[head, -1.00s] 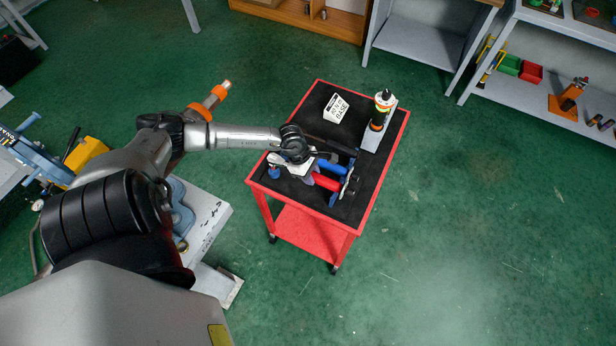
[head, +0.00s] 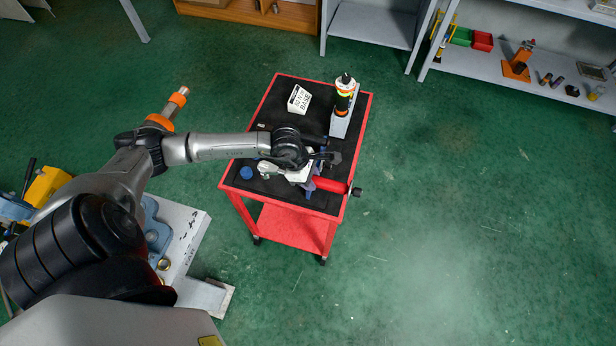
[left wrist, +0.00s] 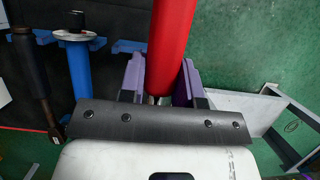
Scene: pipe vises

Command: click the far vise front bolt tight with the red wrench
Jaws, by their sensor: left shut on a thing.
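My left gripper (head: 312,182) is over the near part of the red cart. It is shut on the red wrench (head: 330,185), whose red handle points right, with a dark end near the cart's right edge. In the left wrist view, the purple fingers (left wrist: 160,82) lie on both sides of the red handle (left wrist: 172,35). A blue vise (head: 158,228) stands on a pale slab at the lower left, partly hidden by my arm. Lettering on the slab is hard to read, and I cannot make out the front bolt. My right gripper is not in view.
The red cart (head: 362,135) also carries a white sign (head: 299,98) and a device with an orange band (head: 344,95). Green floor is clear at right.

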